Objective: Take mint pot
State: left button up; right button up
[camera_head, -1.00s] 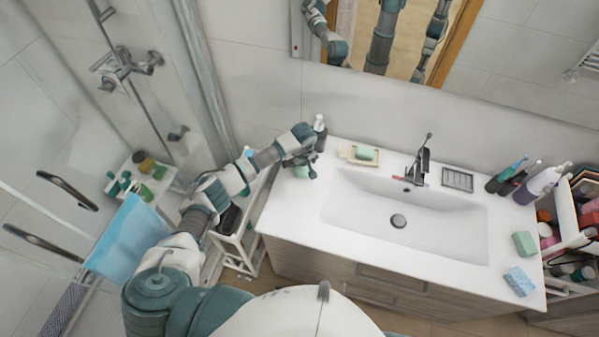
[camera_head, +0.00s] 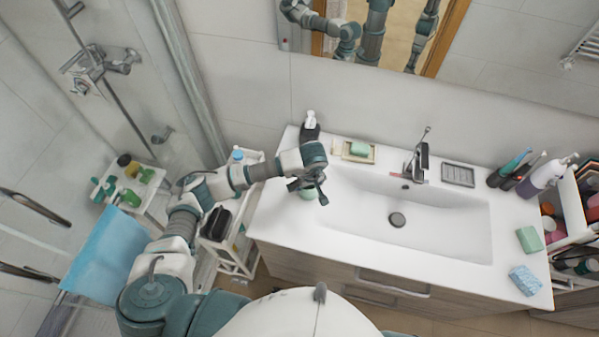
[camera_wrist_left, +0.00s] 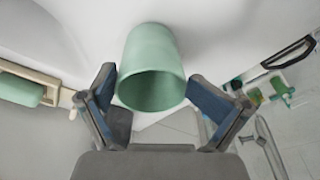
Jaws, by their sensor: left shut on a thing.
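The mint pot (camera_wrist_left: 152,62) is a pale green, open-mouthed cylinder. In the left wrist view it lies between the two blue-padded fingers of my left gripper (camera_wrist_left: 152,88), its mouth facing the camera. In the head view the mint pot (camera_head: 307,195) shows only in part below my left gripper (camera_head: 308,187), over the left end of the white counter. My left gripper is shut on it. I cannot tell whether the pot touches the counter. My right gripper is out of view.
The washbasin (camera_head: 398,218) lies right of my left gripper. A dark bottle with a white top (camera_head: 310,125) and a soap dish with green soap (camera_head: 359,151) stand behind it. A white cart (camera_head: 232,245) is left of the counter. A mirror (camera_head: 375,35) hangs above.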

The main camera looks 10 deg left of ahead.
pick_arm(q)
jog(key=s+d, duration=0.3)
jog(key=shift+s+b, duration=0.1)
jog(key=shift+b, duration=0.3)
grip_shut()
jog(key=shift+s+d+r, duration=0.15)
jog(key=shift+s+d, duration=0.15)
jog(key=shift+d, duration=0.05)
jog(key=shift+s+r, duration=0.15)
jog(key=shift+a, duration=0.1)
jog(key=o, duration=1.1)
grip_release()
jog(key=shift+o, duration=0.4)
notch_tip(320, 180, up, 11)
jog(key=s+d, duration=0.1)
jog(key=shift+d, duration=0.2)
jog(key=o, duration=0.3)
jog(key=shift+s+r, duration=0.15)
jog(key=shift+r, duration=0.25)
